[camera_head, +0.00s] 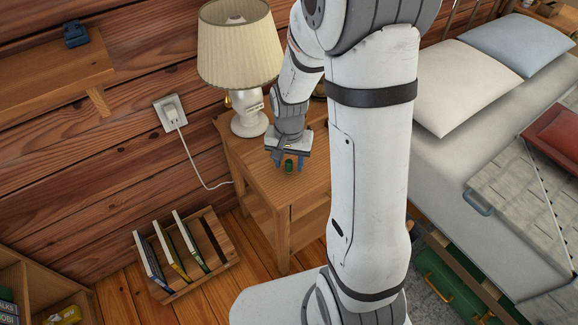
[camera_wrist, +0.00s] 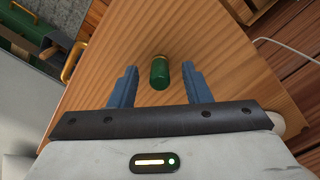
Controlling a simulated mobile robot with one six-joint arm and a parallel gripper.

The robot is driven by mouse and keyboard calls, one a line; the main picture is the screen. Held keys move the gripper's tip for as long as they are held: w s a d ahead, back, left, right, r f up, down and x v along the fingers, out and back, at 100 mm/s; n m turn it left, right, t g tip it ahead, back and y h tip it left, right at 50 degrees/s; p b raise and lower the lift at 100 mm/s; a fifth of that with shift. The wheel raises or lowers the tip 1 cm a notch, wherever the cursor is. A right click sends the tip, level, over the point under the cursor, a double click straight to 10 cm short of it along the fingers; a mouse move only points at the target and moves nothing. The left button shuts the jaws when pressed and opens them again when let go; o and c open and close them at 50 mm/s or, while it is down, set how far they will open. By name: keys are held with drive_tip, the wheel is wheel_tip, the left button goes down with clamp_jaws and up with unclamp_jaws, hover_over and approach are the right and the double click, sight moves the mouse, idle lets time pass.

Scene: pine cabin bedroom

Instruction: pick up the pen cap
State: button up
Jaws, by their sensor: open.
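The pen cap (camera_wrist: 160,73) is a small dark green cylinder with a gold-coloured band at its far end. It rests on the wooden nightstand (camera_wrist: 215,50), and in the head view the green cap (camera_head: 289,166) shows on the nightstand top (camera_head: 262,180). My gripper (camera_wrist: 158,82) is open, with one blue finger on each side of the cap. Gaps show between the cap and both fingers in the wrist view. In the head view my gripper (camera_head: 288,163) is low over the nightstand, and I cannot tell its exact height.
A lamp (camera_head: 238,50) with a pleated shade stands on the nightstand behind my gripper. A white cord runs from the wall plug (camera_head: 172,113) towards the nightstand. A book rack (camera_head: 180,255) is on the floor at left. The bed (camera_head: 480,130) is at right.

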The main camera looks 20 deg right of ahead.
drive_tip(key=shift+c, duration=0.5)
clamp_jaws()
drive_tip(key=shift+r, duration=0.15)
